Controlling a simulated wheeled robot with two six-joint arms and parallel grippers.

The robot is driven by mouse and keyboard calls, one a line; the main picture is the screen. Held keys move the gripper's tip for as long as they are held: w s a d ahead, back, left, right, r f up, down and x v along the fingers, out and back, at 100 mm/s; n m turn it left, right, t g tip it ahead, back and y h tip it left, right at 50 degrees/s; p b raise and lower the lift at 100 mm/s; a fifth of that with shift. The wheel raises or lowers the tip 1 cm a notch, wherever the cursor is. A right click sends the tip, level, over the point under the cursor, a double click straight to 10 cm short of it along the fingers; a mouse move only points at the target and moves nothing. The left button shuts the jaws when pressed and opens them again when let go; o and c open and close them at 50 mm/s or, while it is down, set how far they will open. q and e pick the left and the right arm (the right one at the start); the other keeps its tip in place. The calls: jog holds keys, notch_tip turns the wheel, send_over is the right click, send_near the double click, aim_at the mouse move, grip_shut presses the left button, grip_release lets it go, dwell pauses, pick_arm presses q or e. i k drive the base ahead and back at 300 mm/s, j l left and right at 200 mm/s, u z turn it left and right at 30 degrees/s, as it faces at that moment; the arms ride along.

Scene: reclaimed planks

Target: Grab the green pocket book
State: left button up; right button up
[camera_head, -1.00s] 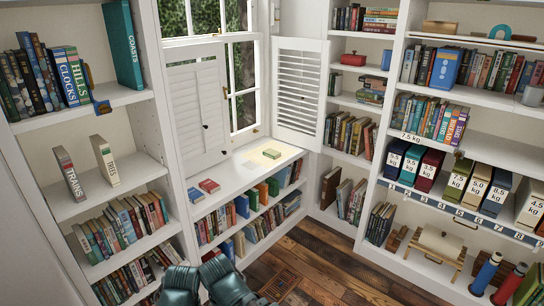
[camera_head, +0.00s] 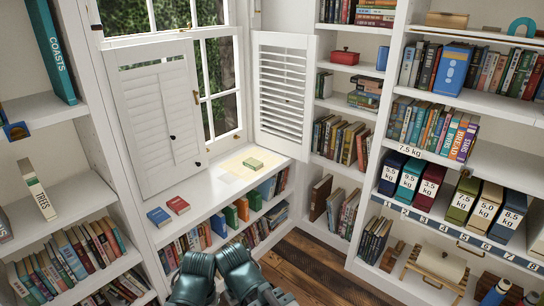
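A small green pocket book (camera_head: 253,163) lies flat on a pale yellow sheet or sunlit patch (camera_head: 230,166) on the white window sill, near the right shutter. A blue book (camera_head: 159,216) and a red book (camera_head: 178,205) lie flat side by side at the sill's left end. Two dark teal parts of my arms show at the bottom centre, in front of the low shelf and well short of the green book. No gripper fingers show, so both grippers are out of view.
The white sill (camera_head: 212,188) is clear between the red book and the green one. Louvred shutters (camera_head: 282,95) stand at both sides of the window. Full bookshelves stand left and right. A row of weight boxes (camera_head: 410,178) is at right. The plank floor (camera_head: 325,275) is open.

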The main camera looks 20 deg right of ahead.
aim_at(248, 165)
jog(key=i+l+z, duration=0.1)
jog(key=i+l, duration=0.45)
jog(key=i+l+z, duration=0.15)
jog(key=i+l, duration=0.45)
jog(key=i+l+z, duration=0.1)
jog(key=i+l, duration=0.4)
jog(key=i+l+z, duration=0.15)
jog(key=i+l, duration=0.25)
jog(key=i, duration=0.35)
